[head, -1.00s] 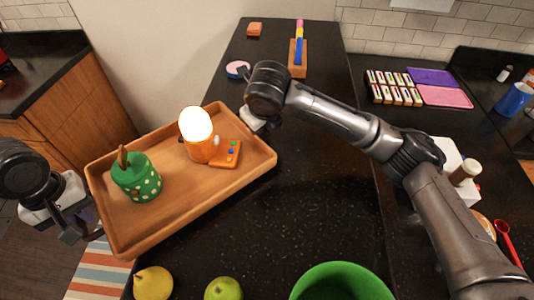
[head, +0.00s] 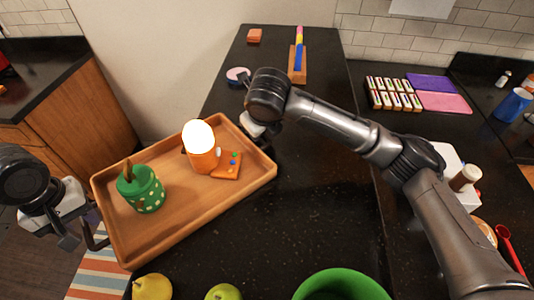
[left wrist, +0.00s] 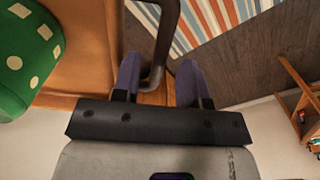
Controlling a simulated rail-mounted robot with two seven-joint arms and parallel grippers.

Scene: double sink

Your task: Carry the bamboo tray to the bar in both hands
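The bamboo tray (head: 187,222) is at the left edge of the dark counter, its left end out over the edge. On it are a green dotted canister (head: 143,190), a lit orange lamp (head: 203,158) and an orange block with coloured buttons (head: 227,165). My left gripper (head: 78,238) is at the tray's left end. In the left wrist view its fingers (left wrist: 159,82) stand apart on either side of a dark handle bar (left wrist: 165,35), with gaps beside it. My right gripper (head: 256,128) is at the tray's right end; its fingertips are mostly hidden.
A pear (head: 152,288), a green apple (head: 223,292) and a green bowl (head: 342,286) are at the near side. A pink-and-white round item (head: 238,75) and a wooden holder (head: 298,72) stand farther back. The counter's middle is clear. A striped rug (head: 100,268) lies below.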

